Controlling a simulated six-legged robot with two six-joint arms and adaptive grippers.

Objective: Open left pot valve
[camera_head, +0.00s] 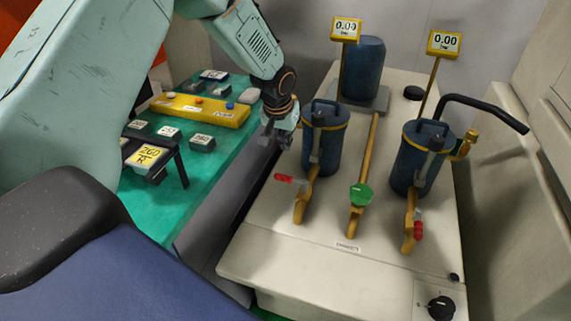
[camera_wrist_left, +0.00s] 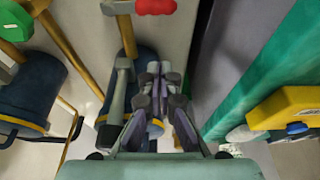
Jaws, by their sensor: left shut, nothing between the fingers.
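The left pot (camera_head: 321,155) is a dark blue cylinder with a yellow band, standing on the pale machine top. A brass pipe with a valve runs from its front, and the valve's red handle (camera_head: 288,179) points left in the head view. The red handle also shows at the top of the wrist view (camera_wrist_left: 155,6), beyond the fingertips. My left gripper (camera_head: 275,138) is beside the pot's left side, its fingers shut and empty. In the wrist view the closed fingers (camera_wrist_left: 162,72) partly cover the left pot (camera_wrist_left: 144,56). My right gripper does not show.
A second blue pot (camera_head: 408,178) with a red-handled valve (camera_head: 418,231) stands to the right. A green-handled valve (camera_head: 361,194) sits on a brass pipe between them. Gauges rise behind on posts. A green workbench (camera_head: 230,117) with blocks lies left, beyond a gap.

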